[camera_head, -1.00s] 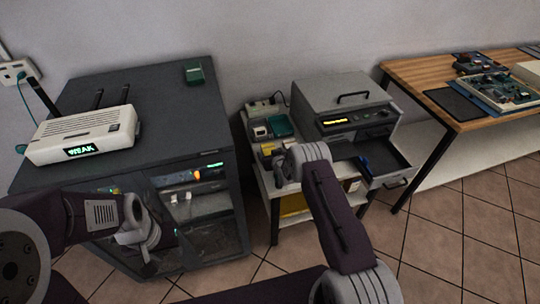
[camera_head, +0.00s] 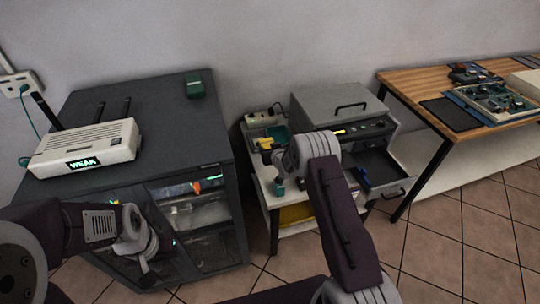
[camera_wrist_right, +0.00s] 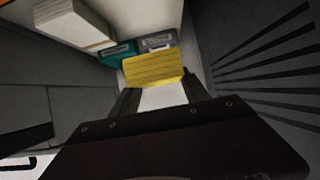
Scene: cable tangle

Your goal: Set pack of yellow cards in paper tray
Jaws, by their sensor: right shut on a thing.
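The pack of yellow cards (camera_wrist_right: 153,66) is between the fingers of my right gripper (camera_wrist_right: 160,84) in the right wrist view, and the gripper is shut on it. In the head view a yellow patch (camera_head: 266,143) shows just left of my right wrist; the fingers there are mostly hidden. The paper tray looks to be the open dark drawer (camera_head: 382,172) of the grey printer (camera_head: 345,108), right of my right arm, with a blue item in it. My left gripper (camera_head: 148,260) hangs before the dark cabinet; its finger gap cannot be made out.
A small white stand (camera_head: 262,180) carries the printer. Teal and grey boxes (camera_wrist_right: 118,52) lie beyond the pack, with a pale block (camera_wrist_right: 72,22) to their left. A white router (camera_head: 85,147) sits on the dark cabinet (camera_head: 165,115). A wooden table (camera_head: 410,75) stands right.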

